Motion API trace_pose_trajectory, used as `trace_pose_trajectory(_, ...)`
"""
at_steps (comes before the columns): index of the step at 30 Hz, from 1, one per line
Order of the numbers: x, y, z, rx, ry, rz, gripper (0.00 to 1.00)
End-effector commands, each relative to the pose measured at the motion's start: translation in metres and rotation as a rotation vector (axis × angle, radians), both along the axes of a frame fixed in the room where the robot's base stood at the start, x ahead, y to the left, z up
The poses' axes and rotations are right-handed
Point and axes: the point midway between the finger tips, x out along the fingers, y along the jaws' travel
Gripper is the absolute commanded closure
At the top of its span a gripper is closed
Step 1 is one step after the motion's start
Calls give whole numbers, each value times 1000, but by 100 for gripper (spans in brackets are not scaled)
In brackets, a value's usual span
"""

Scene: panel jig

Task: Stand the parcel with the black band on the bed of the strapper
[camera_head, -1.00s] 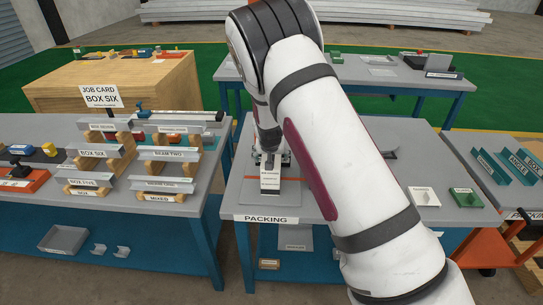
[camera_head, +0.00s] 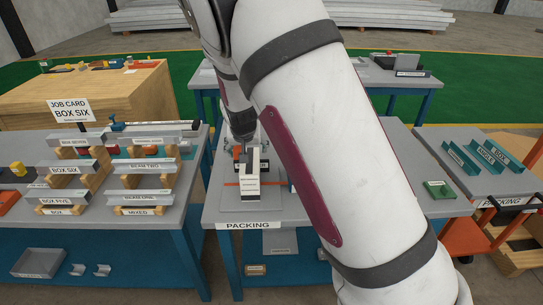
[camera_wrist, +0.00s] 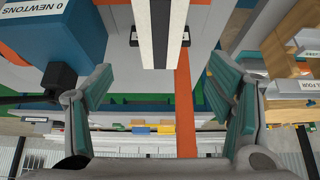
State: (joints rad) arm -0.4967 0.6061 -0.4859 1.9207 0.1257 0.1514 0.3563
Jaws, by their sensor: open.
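The parcel (camera_head: 249,178), pale with a dark side face, stands upright on the grey bed (camera_head: 240,205) of the strapper on the packing table. In the wrist view a pale piece with a black band (camera_wrist: 174,30) along it reaches down from the top edge; it seems to be this parcel. My gripper (camera_wrist: 158,88) is open, with its teal pads wide apart and nothing between them. The parcel lies beyond the fingertips, apart from both. In the head view my gripper (camera_head: 243,150) is small, just behind and above the parcel, its fingers mostly hidden.
An orange stripe (camera_wrist: 185,100) crosses the bed. A blue block labelled 0 NEWTONS (camera_wrist: 50,35) is close to the left finger in the wrist view. The rack of labelled beams (camera_head: 140,165) stands left. A green block (camera_head: 438,189) lies right. My arm hides the table's middle.

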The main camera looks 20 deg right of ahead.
Motion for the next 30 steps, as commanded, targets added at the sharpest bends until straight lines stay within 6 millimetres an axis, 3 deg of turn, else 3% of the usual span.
trace_pose_trajectory(5,-12,-2,18,27,10,-1,25)
trace_pose_trajectory(11,-61,-7,78,110,42,22,25)
trace_pose_trajectory(21,-183,-13,171,176,73,144,25)
trace_pose_trajectory(30,-303,-17,213,115,76,261,25)
